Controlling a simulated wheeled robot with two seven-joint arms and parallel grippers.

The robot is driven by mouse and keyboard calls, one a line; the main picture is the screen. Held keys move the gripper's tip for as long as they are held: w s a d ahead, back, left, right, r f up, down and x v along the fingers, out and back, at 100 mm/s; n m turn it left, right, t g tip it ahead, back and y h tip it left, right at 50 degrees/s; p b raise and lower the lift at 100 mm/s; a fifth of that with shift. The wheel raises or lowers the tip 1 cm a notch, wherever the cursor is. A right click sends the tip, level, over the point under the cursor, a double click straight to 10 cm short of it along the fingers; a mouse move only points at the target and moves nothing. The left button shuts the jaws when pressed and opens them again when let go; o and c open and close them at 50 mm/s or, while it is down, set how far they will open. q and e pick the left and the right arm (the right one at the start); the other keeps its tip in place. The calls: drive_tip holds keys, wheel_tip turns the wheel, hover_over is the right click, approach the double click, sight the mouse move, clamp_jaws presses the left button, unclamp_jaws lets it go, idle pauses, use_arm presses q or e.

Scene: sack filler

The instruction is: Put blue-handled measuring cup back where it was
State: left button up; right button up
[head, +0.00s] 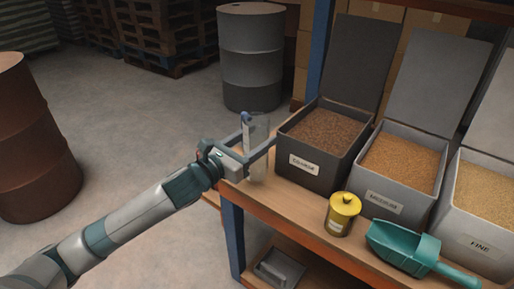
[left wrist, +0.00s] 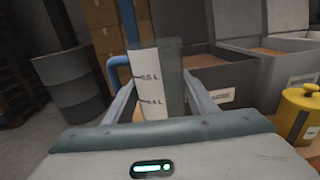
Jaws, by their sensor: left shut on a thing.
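The measuring cup (head: 257,148) is a clear, tall vessel with a blue handle, at the left end of the wooden bench beside the dark bin labelled coarse. In the left wrist view the cup (left wrist: 150,85) stands upright between the fingers, with a white marked strip and its blue handle on the left. My left gripper (head: 258,147) is shut on the cup, a finger on each side. The cup's base is hard to see, so I cannot tell whether it touches the bench. My right gripper is in neither view.
The coarse bin (head: 294,165), medium bin (head: 385,200) and fine bin (head: 480,245) stand in a row with lids raised. A metal tool (head: 278,268) rests on the lower shelf. A blue post (head: 318,45) rises behind.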

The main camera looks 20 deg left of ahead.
use_arm(q)
wheel_tip(320, 180, down, 3)
drive_tip(key=shift+f, duration=0.1)
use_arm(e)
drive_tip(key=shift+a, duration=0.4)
use_arm(q)
drive_tip(key=shift+f, duration=0.1)
drive_tip(key=o, duration=1.1)
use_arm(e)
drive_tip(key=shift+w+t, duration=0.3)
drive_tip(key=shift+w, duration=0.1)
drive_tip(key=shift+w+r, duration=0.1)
